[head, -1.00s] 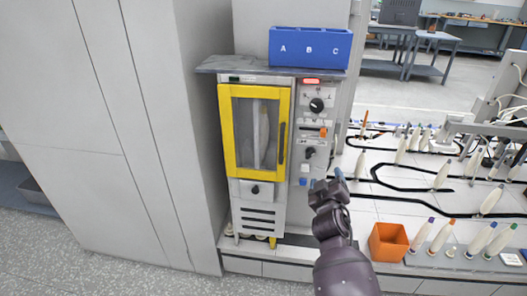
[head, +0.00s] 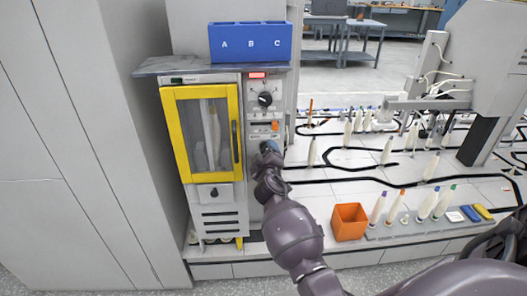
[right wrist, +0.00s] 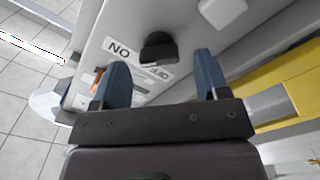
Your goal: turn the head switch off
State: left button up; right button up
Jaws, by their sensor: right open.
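The machine's narrow grey control panel (head: 259,190) stands right of a yellow-framed door. The black switch knob (right wrist: 158,47) shows in the right wrist view, beside a label that reads upside down like "ON"; a second label below it is partly hard to read. In the head view my gripper covers this knob. My right gripper (head: 268,148) is at the panel, below the orange switch (head: 275,125). In the wrist view its blue fingers (right wrist: 161,80) are open and empty, with the knob just beyond and between the tips; contact cannot be told. My left gripper is out of view.
The yellow-framed door (head: 207,132) is shut, left of the panel. A larger black dial (head: 265,99) sits above the orange switch. A blue A-B-C bin (head: 250,42) stands on top.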

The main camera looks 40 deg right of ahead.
jog(key=shift+x, duration=0.95)
jog(key=c, duration=0.9)
